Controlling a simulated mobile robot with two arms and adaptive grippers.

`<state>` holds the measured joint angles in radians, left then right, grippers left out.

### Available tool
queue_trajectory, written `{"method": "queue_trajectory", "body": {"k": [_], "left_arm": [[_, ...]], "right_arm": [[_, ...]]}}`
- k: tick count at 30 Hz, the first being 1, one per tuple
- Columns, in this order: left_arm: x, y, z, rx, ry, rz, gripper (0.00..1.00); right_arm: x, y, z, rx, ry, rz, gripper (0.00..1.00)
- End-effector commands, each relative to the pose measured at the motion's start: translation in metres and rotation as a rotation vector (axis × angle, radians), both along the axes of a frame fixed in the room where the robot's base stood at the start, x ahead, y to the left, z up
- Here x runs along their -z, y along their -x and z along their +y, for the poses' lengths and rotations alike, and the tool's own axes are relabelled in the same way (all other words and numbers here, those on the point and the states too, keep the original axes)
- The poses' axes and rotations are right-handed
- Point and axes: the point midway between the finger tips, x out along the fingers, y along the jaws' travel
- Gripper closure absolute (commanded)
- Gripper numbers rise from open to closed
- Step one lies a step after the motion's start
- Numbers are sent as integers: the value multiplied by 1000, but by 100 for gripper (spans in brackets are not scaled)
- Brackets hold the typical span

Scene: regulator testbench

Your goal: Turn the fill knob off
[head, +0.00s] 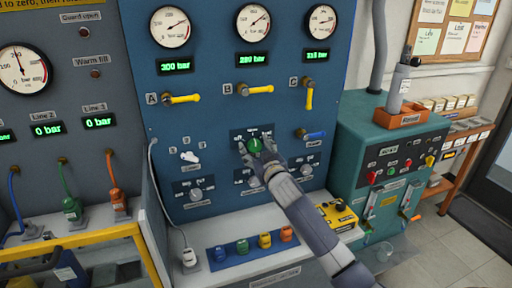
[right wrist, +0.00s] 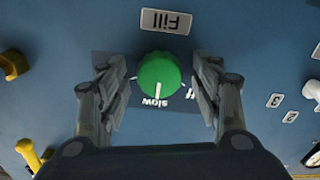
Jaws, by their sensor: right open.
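The green fill knob (head: 255,146) sits on the blue panel, in the middle of the head view. In the right wrist view the knob (right wrist: 158,75) shows close up, with an upside-down "Fill" label (right wrist: 166,21). Its white pointer line points at the word "slow" (right wrist: 155,102). Another label right of it is partly hidden by a finger. My right gripper (head: 257,153) is open, with one finger on each side of the knob. In the right wrist view the fingers (right wrist: 163,82) show small gaps to the knob. My left gripper is not in view.
Yellow valve handles (head: 183,99) and a blue handle (head: 314,135) stick out from the panel. Smaller knobs (head: 196,194) sit below. Coloured plugs (head: 264,240) stand on the ledge. A green cabinet (head: 365,150) stands at the right.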

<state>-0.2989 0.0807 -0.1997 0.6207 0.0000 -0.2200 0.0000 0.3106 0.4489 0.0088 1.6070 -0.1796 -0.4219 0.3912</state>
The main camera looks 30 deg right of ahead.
Motion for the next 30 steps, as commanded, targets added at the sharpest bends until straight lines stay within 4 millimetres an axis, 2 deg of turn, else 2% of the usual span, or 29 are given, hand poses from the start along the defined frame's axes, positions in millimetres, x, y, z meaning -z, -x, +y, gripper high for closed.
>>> {"method": "queue_trajectory", "body": {"k": [8, 14, 23, 30], "left_arm": [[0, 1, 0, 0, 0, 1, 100], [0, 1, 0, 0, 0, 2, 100], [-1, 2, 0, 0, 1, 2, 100], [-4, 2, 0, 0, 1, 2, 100]], "right_arm": [[0, -1, 0, 0, 0, 0, 41], [0, -1, 0, 0, -1, 0, 84], [0, -1, 0, 0, 12, 3, 85], [-1, -1, 0, 0, 104, 25, 85]]}}
